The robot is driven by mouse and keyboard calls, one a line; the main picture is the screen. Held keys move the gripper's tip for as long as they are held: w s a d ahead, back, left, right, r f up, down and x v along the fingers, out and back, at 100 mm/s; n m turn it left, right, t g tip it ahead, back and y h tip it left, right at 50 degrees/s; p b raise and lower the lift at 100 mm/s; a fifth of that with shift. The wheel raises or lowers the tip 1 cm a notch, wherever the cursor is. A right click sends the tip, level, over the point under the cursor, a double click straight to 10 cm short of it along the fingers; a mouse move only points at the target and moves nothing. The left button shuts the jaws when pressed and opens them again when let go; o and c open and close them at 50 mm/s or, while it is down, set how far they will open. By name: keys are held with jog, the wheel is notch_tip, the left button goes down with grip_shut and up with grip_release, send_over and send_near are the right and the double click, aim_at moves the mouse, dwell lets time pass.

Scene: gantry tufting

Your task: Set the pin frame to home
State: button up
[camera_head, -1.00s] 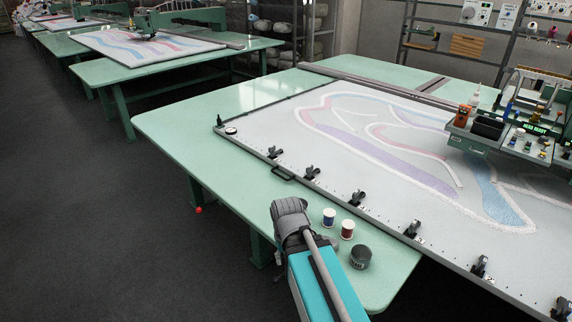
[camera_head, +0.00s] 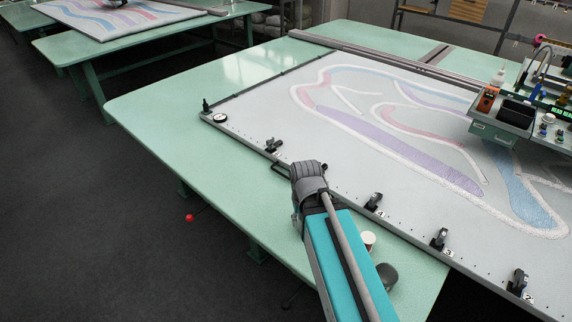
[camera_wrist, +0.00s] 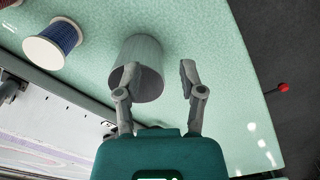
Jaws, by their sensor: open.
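The pin frame (camera_head: 325,209) is a thin grey frame with black clamps along its near edge, around a pale cloth on the green table. A dark handle (camera_head: 281,169) sits on its near edge. A round white dial (camera_head: 221,117) and a black knob (camera_head: 206,105) are at its left corner. In the wrist view its rail (camera_wrist: 60,88) runs along the left. My gripper (camera_wrist: 184,80) is open above the table in the wrist view. A grey cylinder (camera_wrist: 137,55) shows beyond the fingers; I cannot tell whether they touch. In the head view my arm hides the gripper.
A blue spool (camera_wrist: 52,45) stands beside the frame. A red spool (camera_head: 368,239) and a dark can (camera_head: 387,276) are near the table's front edge. A tufting head (camera_head: 502,118) with trays is at right. The left tabletop (camera_head: 165,110) is clear.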

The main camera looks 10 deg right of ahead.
jog(key=shift+w, duration=0.4)
jog(key=shift+a, duration=0.2)
notch_tip(320, 180, up, 6)
jog(key=n+t+h+p, duration=0.1)
jog(key=n+h+p, duration=0.1)
jog(key=n+p, duration=0.5)
send_over(281, 173)
jog(key=s+a+b, duration=0.1)
jog(key=s+a, duration=0.1)
jog(key=shift+w+a+r+n, duration=0.15)
jog(key=shift+w+r+n, duration=0.05)
jog(key=shift+n, duration=0.1)
jog(key=shift+f, duration=0.15)
jog(key=f+b, duration=0.4)
jog(key=w+d+f+b, duration=0.1)
jog(key=f+b, duration=0.4)
jog(key=d+f+b, duration=0.1)
jog(key=f+b, duration=0.3)
jog(key=shift+w+f+b, duration=0.15)
jog(key=shift+w+b, duration=0.1)
jog(key=shift+b, duration=0.05)
